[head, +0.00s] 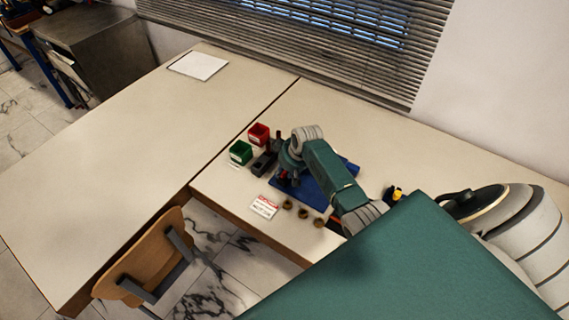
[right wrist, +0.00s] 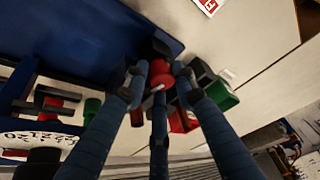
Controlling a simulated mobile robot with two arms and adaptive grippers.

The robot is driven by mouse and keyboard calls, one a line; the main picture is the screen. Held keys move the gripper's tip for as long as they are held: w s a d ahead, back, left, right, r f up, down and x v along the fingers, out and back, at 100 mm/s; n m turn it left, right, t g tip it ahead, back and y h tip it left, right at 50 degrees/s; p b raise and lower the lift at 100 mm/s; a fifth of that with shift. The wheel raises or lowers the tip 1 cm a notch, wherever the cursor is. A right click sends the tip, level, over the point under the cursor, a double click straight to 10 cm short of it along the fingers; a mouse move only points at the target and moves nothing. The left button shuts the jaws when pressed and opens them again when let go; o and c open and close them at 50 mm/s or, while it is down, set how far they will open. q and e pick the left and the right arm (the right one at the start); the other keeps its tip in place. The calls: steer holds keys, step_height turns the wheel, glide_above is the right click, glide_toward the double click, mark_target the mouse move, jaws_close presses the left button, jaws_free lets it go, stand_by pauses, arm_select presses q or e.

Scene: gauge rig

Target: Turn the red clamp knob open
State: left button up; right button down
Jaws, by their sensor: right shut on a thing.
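The red clamp knob (right wrist: 161,72) shows in the right wrist view, between the fingertips of my right gripper (right wrist: 161,86). The three dark blue fingers close around it, and part of the knob is hidden behind them. A small white mark or bar shows beside the knob. In the head view my right gripper (head: 286,176) points down at the near left part of the blue base plate (head: 336,172), and my arm covers much of the rig. My left gripper is not in view.
A red bin (head: 259,135), a green bin (head: 241,153) and a black block (head: 264,164) stand left of the gripper. A printed card (head: 264,206) and brass-coloured rings (head: 303,213) lie near the front edge. A yellow-black object (head: 394,193) stands right. The left table (head: 130,125) is mostly clear.

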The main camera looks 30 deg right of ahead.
steer(key=shift+w+d+r+n+y+b, duration=0.1)
steer(key=shift+w+r+n+y+b, duration=0.15)
steer(key=shift+n, duration=0.5)
steer(key=shift+w+d+r+n+y+b, duration=0.15)
steer(key=shift+w+n+y+b, duration=0.15)
steer(key=shift+n, duration=0.45)
steer(key=shift+s+a, duration=0.1)
steer(key=shift+a, duration=0.05)
steer(key=c, duration=1.5)
jaws_free()
steer(key=shift+a, duration=0.1)
steer(key=shift+o, duration=0.2)
steer(key=shift+s+a+f, duration=0.1)
steer(key=shift+f, duration=0.05)
steer(key=shift+s+d+r, duration=0.2)
steer(key=shift+s+r, duration=0.05)
steer(key=shift+r, duration=0.15)
steer(key=v, duration=1.1)
steer(key=shift+w+r, duration=0.1)
